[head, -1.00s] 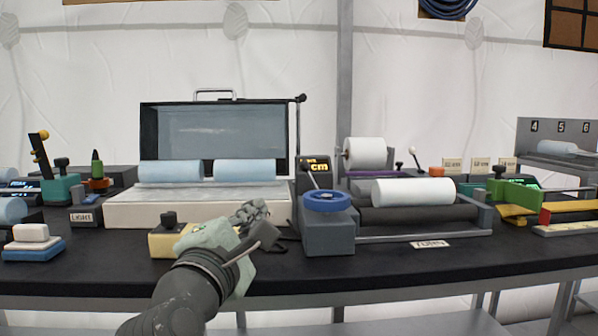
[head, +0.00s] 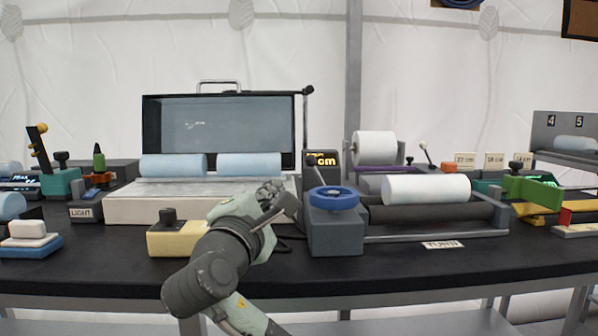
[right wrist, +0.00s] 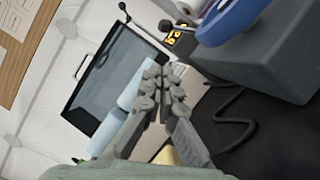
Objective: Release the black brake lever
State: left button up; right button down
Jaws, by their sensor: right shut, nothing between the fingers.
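A short black lever with a dark knob (head: 311,163) slants up from the grey box (head: 335,232) with the blue handwheel (head: 334,197). I take it to be the brake lever. Its knob shows near the small display in the right wrist view (right wrist: 165,25). My right gripper (head: 274,198) is shut and empty, left of the grey box and in front of the white light box. Its closed fingers (right wrist: 160,88) are apart from the lever. My left gripper is not in view.
A taller rod with a black knob (head: 308,91) stands beside the open lid (head: 225,125). A white roll (head: 426,189) lies right of the handwheel. A cream block (head: 172,240) is beside my right arm. The front strip of the black table (head: 420,270) is clear.

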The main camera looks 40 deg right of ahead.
aim_at(318, 174)
jog(key=w+d+r, duration=0.2)
jog(key=w+d, duration=0.1)
jog(key=d, duration=0.4)
jog(key=shift+w+d, duration=0.15)
jog(key=shift+d, duration=0.15)
jog(key=shift+r, duration=0.1)
